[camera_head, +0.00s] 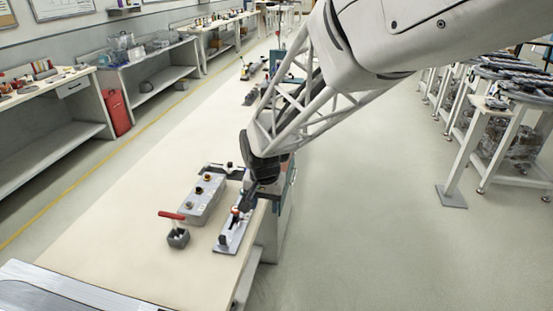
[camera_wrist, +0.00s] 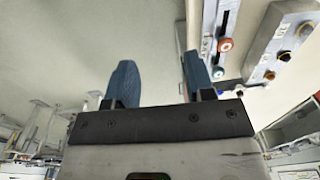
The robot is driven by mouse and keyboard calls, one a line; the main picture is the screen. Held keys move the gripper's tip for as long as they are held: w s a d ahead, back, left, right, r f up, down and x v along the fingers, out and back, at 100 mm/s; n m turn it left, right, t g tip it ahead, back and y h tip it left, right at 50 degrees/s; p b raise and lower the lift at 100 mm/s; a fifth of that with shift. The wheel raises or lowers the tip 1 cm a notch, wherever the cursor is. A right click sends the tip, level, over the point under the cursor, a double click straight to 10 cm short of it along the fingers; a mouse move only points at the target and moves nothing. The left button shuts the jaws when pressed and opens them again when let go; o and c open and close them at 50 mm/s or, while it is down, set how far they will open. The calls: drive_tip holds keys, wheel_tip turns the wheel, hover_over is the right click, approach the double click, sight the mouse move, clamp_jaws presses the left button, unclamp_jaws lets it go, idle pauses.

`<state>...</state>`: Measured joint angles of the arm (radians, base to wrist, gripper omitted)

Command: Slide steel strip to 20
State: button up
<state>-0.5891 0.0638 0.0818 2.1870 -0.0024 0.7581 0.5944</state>
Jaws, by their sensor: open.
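A narrow pale metal fixture (camera_head: 232,237) with a dark slot lies along the right edge of the bench. It looks like the steel strip's track, but I cannot tell the strip apart or read any scale mark. An orange-red knob (camera_head: 236,211) stands on it. In the wrist view the slotted fixture (camera_wrist: 228,18) is at top right, with a red round knob (camera_wrist: 225,44) and a teal one (camera_wrist: 218,73). My gripper (camera_wrist: 158,70) is open and empty, its two blue fingers apart. In the head view my gripper (camera_head: 252,192) is over the fixture's far end, partly hiding it.
The bench top (camera_head: 120,235) is clear to the left. The bench's right edge drops to open floor.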

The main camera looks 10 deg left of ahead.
hover_over(222, 236)
drive_tip(key=shift+g, duration=0.3)
wheel_tip(222, 236, down, 8)
drive_tip(key=shift+f, duration=0.25)
drive_tip(key=shift+f, duration=0.15)
drive_tip(key=shift+f, duration=3.75)
clamp_jaws()
